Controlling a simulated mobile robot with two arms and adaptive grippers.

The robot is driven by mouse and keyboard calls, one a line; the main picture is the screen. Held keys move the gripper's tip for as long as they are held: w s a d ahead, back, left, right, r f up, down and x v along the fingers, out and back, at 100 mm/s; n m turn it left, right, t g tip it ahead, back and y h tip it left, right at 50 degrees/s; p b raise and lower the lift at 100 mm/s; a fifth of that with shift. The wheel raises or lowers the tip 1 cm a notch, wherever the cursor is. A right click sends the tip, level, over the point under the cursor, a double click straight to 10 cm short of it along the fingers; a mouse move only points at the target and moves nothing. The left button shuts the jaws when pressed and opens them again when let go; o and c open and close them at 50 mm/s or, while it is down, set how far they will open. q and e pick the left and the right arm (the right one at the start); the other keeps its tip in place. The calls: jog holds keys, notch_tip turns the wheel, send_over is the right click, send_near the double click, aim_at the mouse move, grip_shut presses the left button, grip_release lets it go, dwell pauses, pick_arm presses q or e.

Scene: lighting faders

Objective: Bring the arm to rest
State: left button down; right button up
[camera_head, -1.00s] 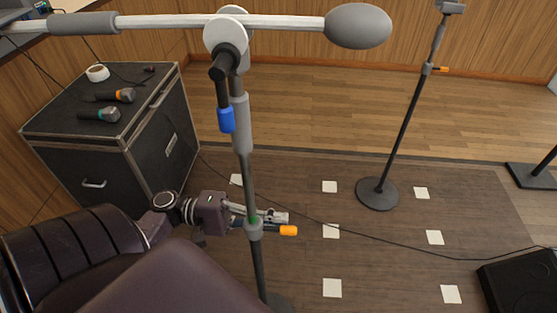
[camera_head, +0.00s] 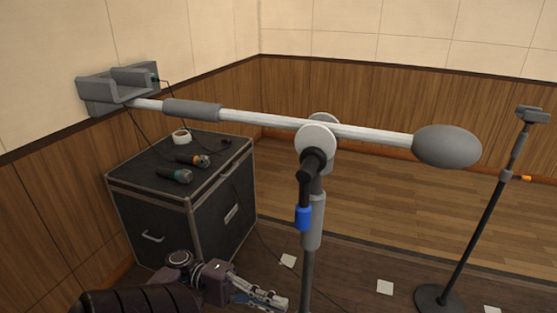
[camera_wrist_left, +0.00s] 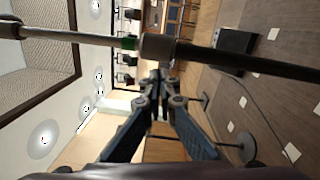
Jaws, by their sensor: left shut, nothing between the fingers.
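My left gripper (camera_head: 268,301) is low in the head view, just left of the near microphone stand's pole (camera_head: 308,265). Its fingers are together and empty; the left wrist view shows the blue-grey fingers meeting (camera_wrist_left: 158,80). There the stand's pole (camera_wrist_left: 235,60) crosses close to the fingertips; I cannot tell if they touch. My dark left arm (camera_head: 140,300) enters at the bottom left. My right gripper is in neither view.
The near stand carries a long boom with a grey counterweight (camera_head: 446,146) and a grey cradle (camera_head: 115,90). A black case (camera_head: 185,200) holds two microphones and a white tape roll (camera_head: 181,137). Another stand (camera_head: 475,235) is at right. White floor squares (camera_head: 385,287) lie between.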

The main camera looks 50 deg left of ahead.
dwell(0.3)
pick_arm(q)
jog(key=s+d+f+n+g+y, duration=0.2)
jog(key=f+y, duration=0.2)
jog(key=f, duration=1.1)
jog(key=s+d+f+n+g+y, duration=0.1)
jog(key=d+f+n+g+y, duration=0.15)
jog(key=f, duration=1.25)
jog(key=s+d+f+m+g+y, duration=0.1)
jog(key=s+f+m+g+y, duration=0.25)
jog(key=s+f, duration=0.6)
jog(key=s+d+f+m+g+y, duration=0.1)
jog(key=s+f+m+g+y, duration=0.2)
jog(key=s+f, duration=0.65)
jog(key=d+f+m+t+y, duration=0.2)
jog(key=d+f+m, duration=0.3)
jog(key=m, duration=0.3)
jog(key=shift+w+d+f+m+y+p, duration=0.25)
jog(key=shift+f+m+y+p, duration=0.2)
jog(key=shift+f, duration=0.2)
